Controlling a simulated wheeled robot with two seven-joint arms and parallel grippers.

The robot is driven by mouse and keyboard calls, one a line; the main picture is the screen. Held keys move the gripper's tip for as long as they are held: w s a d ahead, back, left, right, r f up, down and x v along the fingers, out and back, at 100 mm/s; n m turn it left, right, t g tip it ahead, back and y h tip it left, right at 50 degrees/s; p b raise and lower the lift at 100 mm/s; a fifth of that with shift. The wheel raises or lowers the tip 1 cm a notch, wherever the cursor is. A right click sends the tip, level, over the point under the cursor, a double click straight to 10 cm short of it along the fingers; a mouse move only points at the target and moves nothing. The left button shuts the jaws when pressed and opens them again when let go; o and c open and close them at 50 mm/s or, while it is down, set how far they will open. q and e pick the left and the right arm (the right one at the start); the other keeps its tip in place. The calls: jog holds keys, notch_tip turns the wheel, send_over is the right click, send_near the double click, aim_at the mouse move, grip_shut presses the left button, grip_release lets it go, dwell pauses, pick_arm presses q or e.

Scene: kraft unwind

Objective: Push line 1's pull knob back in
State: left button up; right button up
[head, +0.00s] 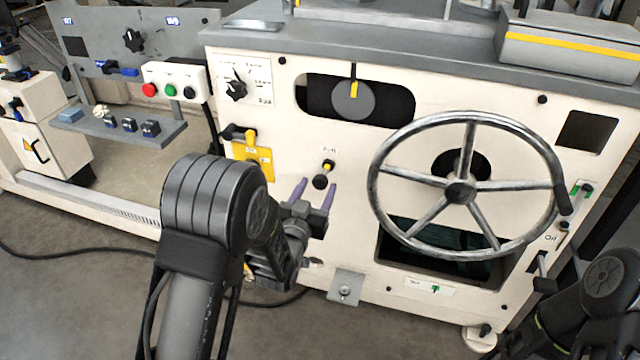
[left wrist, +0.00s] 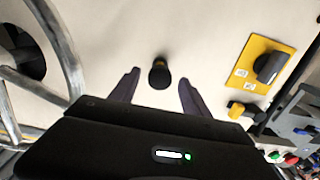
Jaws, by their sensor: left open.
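The pull knob (head: 320,182) is a small black knob on a short stem, standing out from the cream front panel under a small label. In the left wrist view the knob (left wrist: 159,75) lies between the two fingers, with a gap on both sides. My left gripper (head: 314,190) is open, its purple-grey fingers pointing at the panel around the knob. In the left wrist view the gripper (left wrist: 158,88) holds nothing. My right arm (head: 600,290) shows at the lower right, but its gripper is not in view.
A large spoked handwheel (head: 460,190) stands out to the right of the knob. A yellow plate with a black rotary switch (head: 252,155) is to the left. A button box (head: 172,84) and a small shelf (head: 120,128) are further left. A metal bracket (head: 345,288) sits low.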

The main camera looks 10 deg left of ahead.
pick_arm(q)
jog(key=shift+w, duration=1.45)
jog(key=shift+c, duration=0.5)
jog(key=shift+d, duration=0.1)
grip_shut()
